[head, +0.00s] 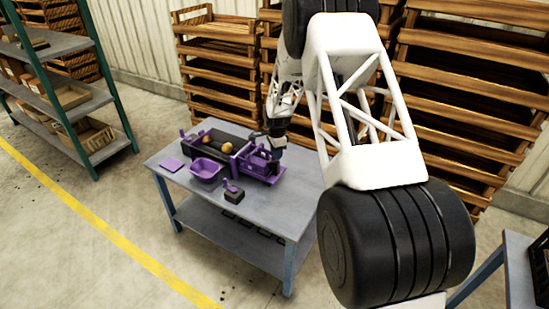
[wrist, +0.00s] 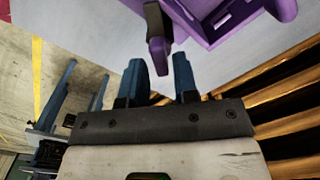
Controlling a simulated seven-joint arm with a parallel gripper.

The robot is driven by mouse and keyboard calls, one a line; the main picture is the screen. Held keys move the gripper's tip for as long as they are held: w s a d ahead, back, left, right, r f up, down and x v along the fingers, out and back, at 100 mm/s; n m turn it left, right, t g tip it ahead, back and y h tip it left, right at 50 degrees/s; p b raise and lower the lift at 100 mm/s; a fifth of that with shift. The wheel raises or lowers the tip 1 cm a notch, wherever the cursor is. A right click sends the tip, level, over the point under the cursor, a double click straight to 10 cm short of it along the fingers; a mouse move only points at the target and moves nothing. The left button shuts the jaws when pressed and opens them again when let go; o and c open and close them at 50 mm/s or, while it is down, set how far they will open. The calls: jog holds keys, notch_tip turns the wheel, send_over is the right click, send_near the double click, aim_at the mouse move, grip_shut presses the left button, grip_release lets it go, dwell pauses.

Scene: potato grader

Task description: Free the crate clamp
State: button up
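The purple crate (head: 262,166) sits at the right end of the grader on the grey-blue table, and part of it shows at the top of the wrist view (wrist: 225,22). A dark lever with a purple end (wrist: 158,45), which looks like the clamp's handle, hangs beside it. My gripper (wrist: 158,68) is open, its two blue fingers apart, with the lever's purple end in line with the gap between the fingertips. I cannot tell whether the lever is touched. In the head view my gripper (head: 277,143) is small, over the crate's back right side; the clamp is not clear there.
The black grader bed (head: 205,150) holds several yellow-brown potatoes (head: 227,147). A purple basket (head: 206,170), a purple pad (head: 172,164) and a dark box with a purple lever (head: 233,194) are on the table's front side. Wooden racks (head: 215,60) stand behind.

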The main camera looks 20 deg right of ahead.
jog(key=shift+r, duration=0.95)
jog(key=shift+n, duration=0.3)
